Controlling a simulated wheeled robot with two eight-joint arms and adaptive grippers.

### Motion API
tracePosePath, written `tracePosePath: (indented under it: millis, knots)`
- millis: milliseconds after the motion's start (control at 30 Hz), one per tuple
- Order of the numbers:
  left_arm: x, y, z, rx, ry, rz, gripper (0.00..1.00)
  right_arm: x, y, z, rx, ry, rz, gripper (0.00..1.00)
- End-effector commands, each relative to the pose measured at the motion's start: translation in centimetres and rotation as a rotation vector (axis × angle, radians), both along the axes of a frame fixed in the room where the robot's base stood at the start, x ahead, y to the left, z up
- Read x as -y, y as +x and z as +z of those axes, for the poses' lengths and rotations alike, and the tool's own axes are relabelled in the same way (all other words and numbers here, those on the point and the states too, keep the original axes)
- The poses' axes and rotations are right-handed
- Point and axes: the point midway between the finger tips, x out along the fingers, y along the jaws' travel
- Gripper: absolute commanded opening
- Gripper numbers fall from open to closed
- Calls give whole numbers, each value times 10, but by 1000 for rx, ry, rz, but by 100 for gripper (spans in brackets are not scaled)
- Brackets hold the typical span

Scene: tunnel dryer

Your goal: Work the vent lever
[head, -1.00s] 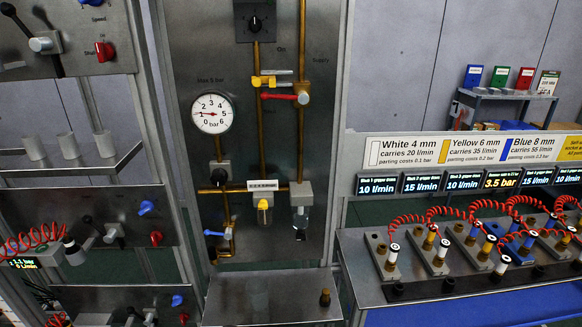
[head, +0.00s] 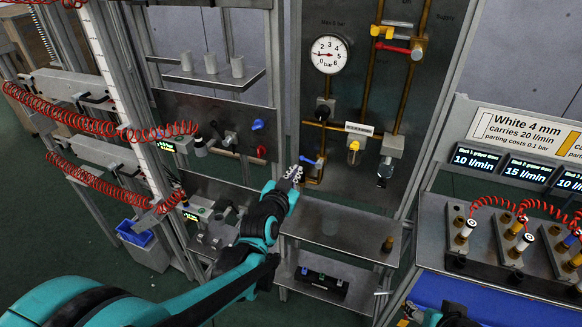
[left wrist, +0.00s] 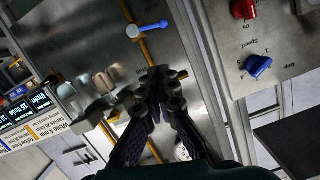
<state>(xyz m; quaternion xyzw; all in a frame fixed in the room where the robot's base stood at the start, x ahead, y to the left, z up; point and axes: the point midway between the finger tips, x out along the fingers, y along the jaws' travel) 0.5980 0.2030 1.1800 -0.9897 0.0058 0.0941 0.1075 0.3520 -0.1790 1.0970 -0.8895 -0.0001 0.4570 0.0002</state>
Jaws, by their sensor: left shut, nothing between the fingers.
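The blue lever (head: 308,161), which I take to be the vent lever, is low on the brass pipe of the steel gauge panel (head: 341,113). Its handle points left from the pipe. My left gripper (head: 294,173) is just below and left of it, shut and empty. In the left wrist view the blue lever (left wrist: 150,29) lies beyond the shut fingertips (left wrist: 160,80), with a visible gap in the picture.
The pressure gauge (head: 329,54) and red lever (head: 398,49) are higher on the panel. A steel shelf (head: 340,232) juts out below it. The left panel (head: 215,130) carries blue and red knobs. Red coiled hoses hang at left; a manifold bench (head: 490,245) stands at right.

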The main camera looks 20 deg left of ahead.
Motion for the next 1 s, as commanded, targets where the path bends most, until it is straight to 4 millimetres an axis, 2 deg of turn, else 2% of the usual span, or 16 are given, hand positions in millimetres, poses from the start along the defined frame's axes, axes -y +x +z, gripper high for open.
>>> tracePosePath:
  millis: [167,500,700,1000]
  knots:
    - [0,27,-8,-1,-2,0,0,0,0,-9,0,0,0,56]
    - [0,97,-21,-2,-1,-1,0,0,0,-23,0,0,0,56]
    - [-5,110,-45,-2,-1,0,0,0,0,-33,0,0,0,56]
    - [-6,115,-51,-2,-2,-1,0,0,0,-35,0,0,0,56]
